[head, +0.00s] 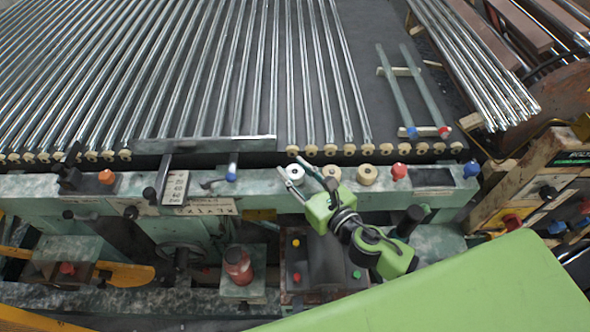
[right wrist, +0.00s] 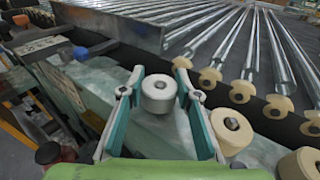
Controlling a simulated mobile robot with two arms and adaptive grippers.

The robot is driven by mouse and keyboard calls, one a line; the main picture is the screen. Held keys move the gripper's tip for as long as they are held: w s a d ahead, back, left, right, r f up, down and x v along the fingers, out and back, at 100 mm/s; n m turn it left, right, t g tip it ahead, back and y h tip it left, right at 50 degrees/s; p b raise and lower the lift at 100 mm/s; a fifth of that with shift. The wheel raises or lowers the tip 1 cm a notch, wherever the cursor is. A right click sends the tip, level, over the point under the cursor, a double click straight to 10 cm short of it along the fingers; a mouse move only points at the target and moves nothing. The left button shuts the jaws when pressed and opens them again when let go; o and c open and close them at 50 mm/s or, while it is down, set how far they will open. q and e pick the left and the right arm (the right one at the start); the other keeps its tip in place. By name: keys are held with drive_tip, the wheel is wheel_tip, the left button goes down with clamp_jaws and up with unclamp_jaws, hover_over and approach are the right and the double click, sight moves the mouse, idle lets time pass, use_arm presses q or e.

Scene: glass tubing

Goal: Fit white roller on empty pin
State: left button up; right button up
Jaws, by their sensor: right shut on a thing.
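The white roller (head: 295,173) is a short, pale cylinder with a dark centre hole. In the right wrist view the white roller (right wrist: 158,93) stands upright between the two fingers. My right gripper (head: 303,171) is shut on it, over the green machine ledge. It also shows in the right wrist view (right wrist: 156,82), with teal finger pads on both sides of the roller. I cannot tell whether the roller touches the ledge. I cannot make out an empty pin. My left gripper is out of view.
Two cream rollers (head: 367,174) (head: 332,172) stand on the ledge right of the white one. A row of cream rollers (head: 330,150) lines the tubing bed's front edge behind. A red knob (head: 399,171) and a blue knob (head: 471,169) stand farther right.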

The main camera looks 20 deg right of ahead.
drive_tip(key=shift+f, duration=0.3)
drive_tip(key=o, duration=1.1)
drive_tip(key=v, duration=1.2)
drive_tip(key=shift+s+f, duration=0.1)
